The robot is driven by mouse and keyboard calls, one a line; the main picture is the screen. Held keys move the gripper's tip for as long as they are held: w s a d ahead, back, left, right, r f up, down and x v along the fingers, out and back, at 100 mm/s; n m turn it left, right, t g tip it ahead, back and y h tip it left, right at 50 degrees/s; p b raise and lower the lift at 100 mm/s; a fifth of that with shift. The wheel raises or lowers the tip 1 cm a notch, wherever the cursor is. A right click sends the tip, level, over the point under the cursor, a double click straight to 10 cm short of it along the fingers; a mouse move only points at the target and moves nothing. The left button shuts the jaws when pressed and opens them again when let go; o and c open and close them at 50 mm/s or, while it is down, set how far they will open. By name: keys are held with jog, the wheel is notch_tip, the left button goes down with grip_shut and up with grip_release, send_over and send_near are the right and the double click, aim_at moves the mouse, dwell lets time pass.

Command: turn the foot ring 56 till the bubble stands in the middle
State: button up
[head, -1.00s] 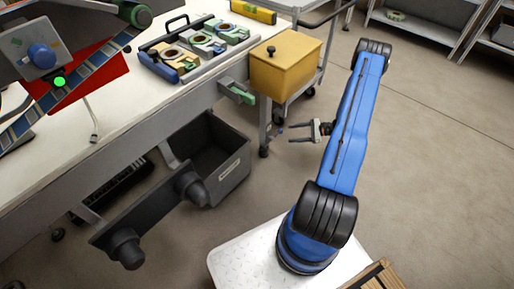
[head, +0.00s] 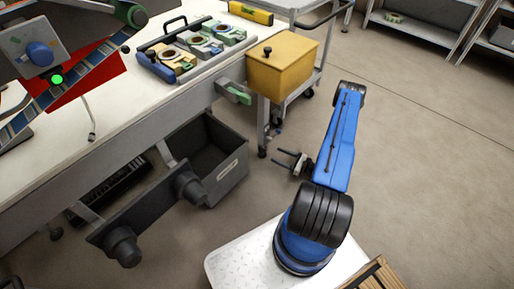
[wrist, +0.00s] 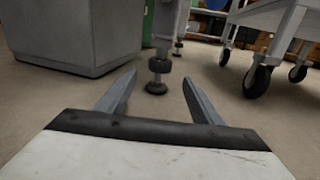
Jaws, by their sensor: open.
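A levelling foot (wrist: 155,88) stands under a grey leg in the wrist view, with a dark ring (wrist: 159,66) around its stem. No number is readable on the ring. The foot also shows small in the head view (head: 262,152), at the bottom of the bench leg. My gripper (head: 277,157) is low beside it, its fingers pointing toward it. In the wrist view my gripper (wrist: 158,79) is open and empty, and the foot appears between and beyond the fingertips. A yellow spirit level (head: 250,13) lies at the bench's far end; its bubble is too small to make out.
A grey box-like body (wrist: 75,35) stands left of the foot in the wrist view. A trolley wheel (wrist: 257,80) is on the right. A yellow box (head: 283,68) sits above the foot area. An open dark drawer (head: 232,170) juts out left. The floor at right is clear.

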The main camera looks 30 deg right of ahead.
aim_at(262, 149)
jog(key=x, duration=1.4)
jog(key=shift+w+r, duration=0.1)
jog(key=shift+w, duration=0.2)
jog(key=shift+a, duration=0.1)
jog(key=c, duration=1.1)
